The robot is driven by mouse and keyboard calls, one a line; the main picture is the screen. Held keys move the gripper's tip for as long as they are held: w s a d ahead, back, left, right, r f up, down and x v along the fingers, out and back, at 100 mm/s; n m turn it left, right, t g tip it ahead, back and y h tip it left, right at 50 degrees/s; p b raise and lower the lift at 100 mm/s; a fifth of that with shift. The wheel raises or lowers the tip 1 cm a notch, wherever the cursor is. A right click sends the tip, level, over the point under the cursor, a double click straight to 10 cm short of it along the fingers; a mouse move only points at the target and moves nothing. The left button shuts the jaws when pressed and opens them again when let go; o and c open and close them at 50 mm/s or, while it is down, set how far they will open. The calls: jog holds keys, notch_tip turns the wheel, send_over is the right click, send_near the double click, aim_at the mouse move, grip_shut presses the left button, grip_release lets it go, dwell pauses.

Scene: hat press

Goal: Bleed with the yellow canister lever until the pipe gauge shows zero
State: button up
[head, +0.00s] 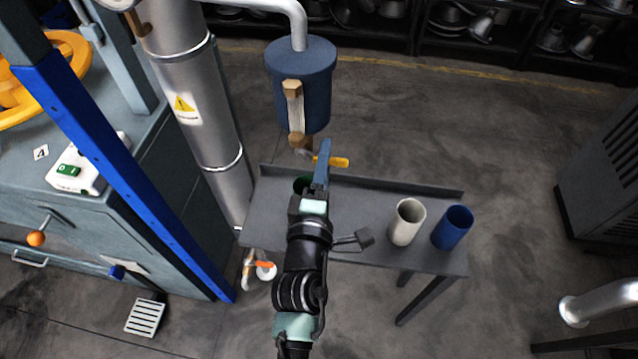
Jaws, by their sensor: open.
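The dark blue canister (305,85) hangs from a pipe above a small grey table, with brass fittings (294,108) down its front. The yellow lever (341,162) shows below it and sticks out to the right. My gripper (323,150) is open, and its blue fingers overlap the lever's left part in the head view. I cannot tell whether they touch it or stand around it. The lever's left end is hidden behind my fingers. A small white round part (266,271) with an orange piece sits low by the silver pipe (190,100); I cannot read any gauge needle.
The grey table (365,210) holds a cream cup (407,222) and a blue cup (453,227). A press with a blue post (115,170) stands at left.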

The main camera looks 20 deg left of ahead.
jog(key=b+v, duration=0.1)
jog(key=v, duration=1.1)
jog(key=shift+b, duration=0.3)
jog(key=shift+s, duration=0.1)
jog(key=w+d+r+m+t+h, duration=0.25)
jog(key=r+m, duration=0.25)
jog(key=r, duration=0.5)
jog(key=w+d+r+m+t+h, duration=0.1)
jog(key=w+d+r+m+t, duration=0.2)
jog(key=r, duration=0.6)
jog(key=w+d+r+m+t+h, duration=0.1)
jog(key=w+d+r+m, duration=0.25)
jog(key=r+m, duration=0.45)
jog(key=s+d+r+m+t+p, duration=0.1)
jog(key=r+p, duration=0.3)
jog(key=r, duration=0.7)
jog(key=s+d+r+m+t+p, duration=0.1)
jog(key=s+r+p, duration=0.3)
jog(key=r, duration=0.8)
jog(key=s+d+r+m+t+p, duration=0.1)
jog(key=s+d+r+m+p, duration=0.1)
jog(key=r, duration=0.9)
jog(key=shift+s+r+m+p, duration=0.4)
jog(key=shift+m+p, duration=0.3)
jog(key=shift+p, duration=0.5)
